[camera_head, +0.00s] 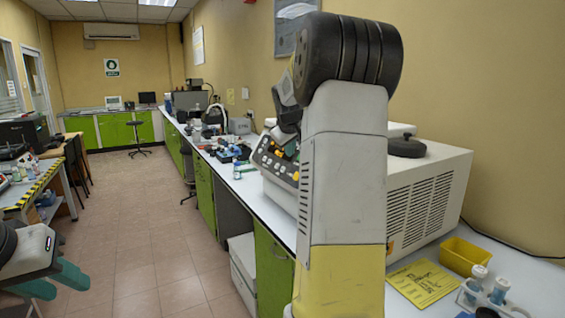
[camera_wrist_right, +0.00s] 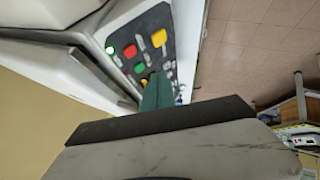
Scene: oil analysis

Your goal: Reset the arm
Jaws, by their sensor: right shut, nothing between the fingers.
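My right arm (camera_head: 345,170) stands upright across the middle of the head view, bent at its dark joint near the top. Its gripper is hidden or unclear there. In the right wrist view my right gripper (camera_wrist_right: 158,85) shows green fingers, shut and empty, in front of a control panel (camera_wrist_right: 138,45) with green, red and yellow buttons. I cannot tell whether they touch it. My left gripper (camera_head: 68,284) is at the lower left of the head view, with its green fingers apart and nothing seen between them, above the floor.
The large white machine (camera_head: 430,190) stands on the right bench, close behind my right arm. A yellow box (camera_head: 465,256), a yellow sheet (camera_head: 422,283) and capped bottles (camera_head: 501,290) are at its near side. A striped-edge table (camera_head: 40,188) is at left. The aisle floor (camera_head: 150,230) is clear.

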